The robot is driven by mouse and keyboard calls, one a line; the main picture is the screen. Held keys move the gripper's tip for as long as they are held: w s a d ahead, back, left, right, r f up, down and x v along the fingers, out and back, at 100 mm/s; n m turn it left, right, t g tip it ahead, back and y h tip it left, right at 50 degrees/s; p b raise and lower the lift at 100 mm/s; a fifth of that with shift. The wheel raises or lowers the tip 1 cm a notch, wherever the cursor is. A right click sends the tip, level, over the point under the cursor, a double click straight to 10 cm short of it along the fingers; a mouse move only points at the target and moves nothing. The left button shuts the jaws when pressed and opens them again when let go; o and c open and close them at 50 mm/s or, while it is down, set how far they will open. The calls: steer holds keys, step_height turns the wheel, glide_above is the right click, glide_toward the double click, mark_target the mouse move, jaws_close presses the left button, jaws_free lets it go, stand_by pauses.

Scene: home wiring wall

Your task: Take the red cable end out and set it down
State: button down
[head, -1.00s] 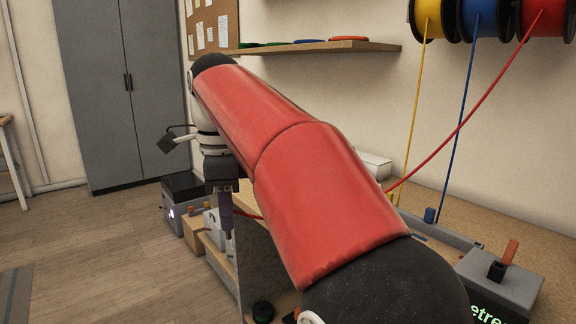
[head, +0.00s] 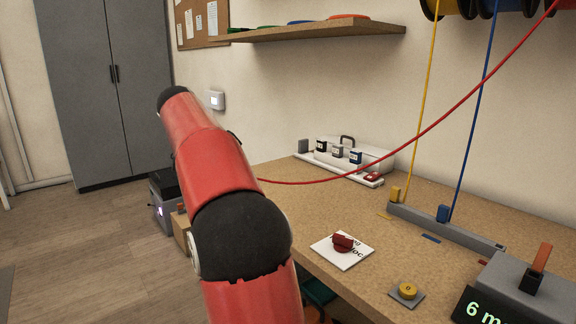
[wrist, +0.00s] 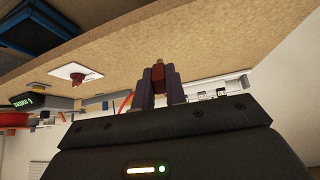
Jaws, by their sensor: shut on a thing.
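The red cable (head: 440,124) runs from the top right, sags across above the bench and passes behind my arm in the head view. In the wrist view my gripper (wrist: 160,84) is shut on the red cable end (wrist: 158,76), which shows as a dark red block between the two fingers. The gripper and the held end are hidden behind my arm in the head view. What lies directly beneath the held end cannot be told.
On the bench (head: 300,215) are a white card (head: 327,247) with a dark red piece (head: 343,241), a yellow round piece (head: 407,290), a grey rail (head: 465,232) and a display box (head: 515,295). A white unit (head: 365,158) stands by the wall. A shelf (head: 310,33) overhangs.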

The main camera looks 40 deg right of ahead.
steer(key=d+n+h+b, duration=0.2)
steer(key=d+h, duration=0.3)
steer(key=d, duration=1)
steer(key=shift+t, duration=0.3)
steer(key=shift+s+a+f+b, duration=0.1)
steer(key=shift+f+b, duration=1.05)
steer(key=shift+f, duration=0.55)
steer(key=shift+s+a+f+b, duration=0.1)
steer(key=shift+f+b, duration=1.05)
steer(key=shift+f, duration=0.5)
steer(key=c, duration=1.4)
jaws_free()
steer(key=shift+o, duration=0.2)
steer(key=shift+w+a, duration=0.1)
steer(key=v, duration=0.7)
steer(key=shift+a+r, duration=0.15)
steer(key=shift+a, duration=0.1)
